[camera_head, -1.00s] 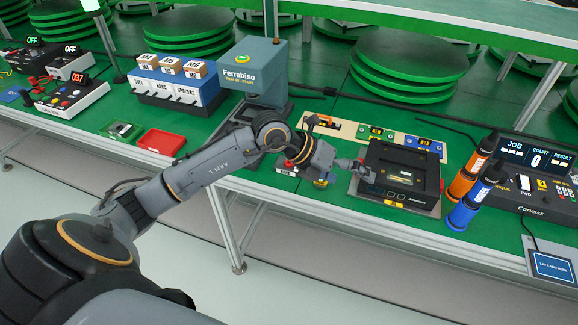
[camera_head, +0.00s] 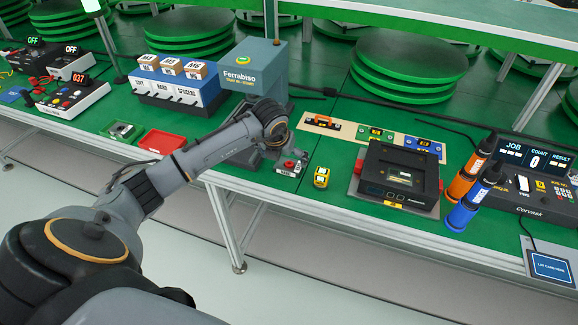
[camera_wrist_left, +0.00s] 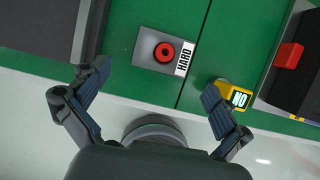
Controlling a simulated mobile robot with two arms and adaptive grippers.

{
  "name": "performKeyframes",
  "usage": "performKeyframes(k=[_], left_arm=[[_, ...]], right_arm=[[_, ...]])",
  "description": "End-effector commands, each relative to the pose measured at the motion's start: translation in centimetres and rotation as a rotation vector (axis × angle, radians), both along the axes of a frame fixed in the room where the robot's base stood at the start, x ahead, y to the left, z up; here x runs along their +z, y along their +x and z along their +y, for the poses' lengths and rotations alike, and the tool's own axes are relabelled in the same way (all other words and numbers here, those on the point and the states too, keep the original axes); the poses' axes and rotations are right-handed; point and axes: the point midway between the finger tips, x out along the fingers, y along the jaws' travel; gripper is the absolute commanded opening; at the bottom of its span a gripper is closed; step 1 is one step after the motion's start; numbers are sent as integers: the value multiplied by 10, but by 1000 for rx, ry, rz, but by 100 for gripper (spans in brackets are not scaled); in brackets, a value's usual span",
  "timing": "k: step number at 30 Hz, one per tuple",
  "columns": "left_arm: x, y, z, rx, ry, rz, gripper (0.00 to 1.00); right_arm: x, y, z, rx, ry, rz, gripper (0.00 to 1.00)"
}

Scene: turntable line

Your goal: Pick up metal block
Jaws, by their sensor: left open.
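A small grey block (camera_head: 287,168) with a red round top and a white "HARD" label lies near the table's front edge. It is the thing that best fits the metal block. In the left wrist view, the same grey block (camera_wrist_left: 146,43) lies ahead of the fingertips, flat on the green table. My left gripper (camera_wrist_left: 155,83) is open, its two fingers spread wide with nothing seen between their tips. In the head view, my left gripper (camera_head: 292,155) is close above the block and partly hidden by its own wrist. My right gripper is not in view.
A yellow "NO" block (camera_wrist_left: 236,95) stands right of the grey block; it also shows in the head view (camera_head: 321,177). Further right is a black device (camera_head: 400,170). The teal Ferrabiso machine (camera_head: 252,70) stands behind my wrist. A red tray (camera_head: 162,142) lies left.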

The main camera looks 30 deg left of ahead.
Motion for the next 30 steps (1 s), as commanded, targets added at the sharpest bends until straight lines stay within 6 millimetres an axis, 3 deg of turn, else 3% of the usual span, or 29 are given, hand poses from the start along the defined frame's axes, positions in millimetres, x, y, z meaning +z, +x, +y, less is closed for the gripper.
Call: performKeyframes(k=[12,21,23,30], left_arm=[[-40,25,3,1,-2,3,100],[-45,27,4,-1,-1,1,100],[-45,27,4,-1,-1,1,92],[-45,27,3,-1,-1,1,43]], right_arm=[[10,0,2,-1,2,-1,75],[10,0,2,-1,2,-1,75],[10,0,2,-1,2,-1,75],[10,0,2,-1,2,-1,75]])
